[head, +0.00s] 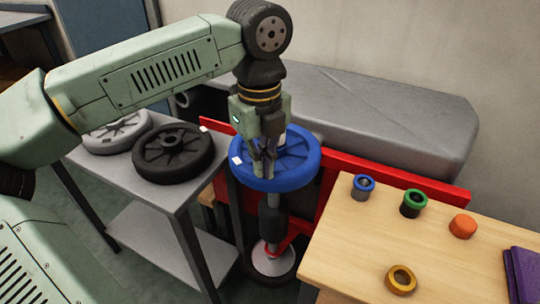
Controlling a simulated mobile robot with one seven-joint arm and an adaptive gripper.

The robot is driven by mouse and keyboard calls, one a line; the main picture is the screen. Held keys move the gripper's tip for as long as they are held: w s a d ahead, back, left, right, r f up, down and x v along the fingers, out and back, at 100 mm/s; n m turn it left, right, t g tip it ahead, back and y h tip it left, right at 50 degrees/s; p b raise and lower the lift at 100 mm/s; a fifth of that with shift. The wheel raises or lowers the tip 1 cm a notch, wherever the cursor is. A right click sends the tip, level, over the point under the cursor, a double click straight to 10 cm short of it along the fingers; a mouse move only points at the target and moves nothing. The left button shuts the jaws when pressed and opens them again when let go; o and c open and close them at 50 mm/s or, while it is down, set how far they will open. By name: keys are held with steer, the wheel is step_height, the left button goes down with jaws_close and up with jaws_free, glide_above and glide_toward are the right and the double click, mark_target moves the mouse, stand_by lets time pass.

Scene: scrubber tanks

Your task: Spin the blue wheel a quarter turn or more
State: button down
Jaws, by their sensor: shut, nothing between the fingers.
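The blue wheel (295,171) lies flat on top of an upright dark shaft, between the grey table and the wooden table. A small white mark (237,160) sits on its left rim. My gripper (264,172) points down over the left-middle part of the wheel, with its fingers shut and nothing between them. The fingertips are at or just above the wheel's face; I cannot tell whether they touch it. My gripper hides part of the wheel's hub and its far left rim.
A black wheel (172,153) and a light grey wheel (113,133) lie on the grey table to the left. A red rail (400,180) runs behind. The wooden table (350,240) at right holds small coloured rings, an orange piece (462,225) and a purple item (524,272).

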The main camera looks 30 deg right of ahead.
mark_target(297, 171)
steer(key=shift+s+d, duration=0.1)
steer(key=shift+s+d+f, duration=0.1)
steer(key=shift+s+d, duration=0.55)
steer(key=shift+d, duration=0.3)
steer(key=shift+s+d+b, duration=0.2)
steer(key=shift+d, duration=0.3)
steer(key=shift+s+d+b, duration=0.15)
steer(key=shift+d, duration=0.35)
steer(key=shift+d, duration=0.15)
steer(key=shift+s+d, duration=0.1)
steer(key=shift+d, duration=0.9)
